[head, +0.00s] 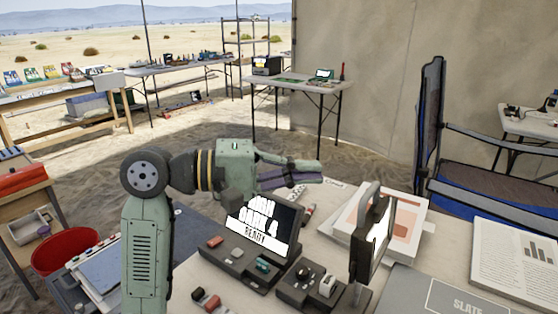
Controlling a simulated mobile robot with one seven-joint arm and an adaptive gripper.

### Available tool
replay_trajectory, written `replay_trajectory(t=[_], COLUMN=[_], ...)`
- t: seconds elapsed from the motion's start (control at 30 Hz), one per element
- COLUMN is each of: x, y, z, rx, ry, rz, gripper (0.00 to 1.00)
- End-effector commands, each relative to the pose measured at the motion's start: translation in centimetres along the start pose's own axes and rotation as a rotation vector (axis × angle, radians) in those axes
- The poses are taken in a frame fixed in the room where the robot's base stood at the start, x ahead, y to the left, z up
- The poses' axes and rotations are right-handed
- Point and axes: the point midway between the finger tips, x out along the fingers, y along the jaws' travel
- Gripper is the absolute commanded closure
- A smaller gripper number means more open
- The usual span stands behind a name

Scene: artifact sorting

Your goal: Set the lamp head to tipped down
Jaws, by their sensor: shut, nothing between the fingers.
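The lamp head (366,247) is a dark, flat panel with a bright white face and a grey handle on top. My gripper (318,172) is shut and empty. It is level and points right, above the table's back part, up and to the left of the lamp head in the picture. It looks apart from the lamp.
A screen reading "READY" (262,226) stands left of the lamp. A small control box (308,288) sits before it. A blue folding chair (490,187) stands behind.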

Motion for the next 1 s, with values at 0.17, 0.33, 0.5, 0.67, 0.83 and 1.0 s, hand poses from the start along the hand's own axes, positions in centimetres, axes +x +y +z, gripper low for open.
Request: replay_trajectory(t=[0.17, 0.33, 0.5, 0.67, 0.83, 1.0], x=[3.4, 4.9, 5.5, 5.6, 5.5, 5.6], y=[0.4, 0.2, 0.1, 0.0, 0.0, 0.0], z=[0.6, 2.2, 2.8, 2.9, 2.9, 3.0], rx=[0.0, -0.002, -0.003, -0.002, -0.002, 0.006], ry=[-0.002, 0.0, 0.0, 0.0, 0.0, 0.0], rz=[0.0, 0.001, 0.001, 0.001, 0.001, -0.007], gripper=[1.0, 1.0, 1.0, 1.0, 1.0, 1.0])
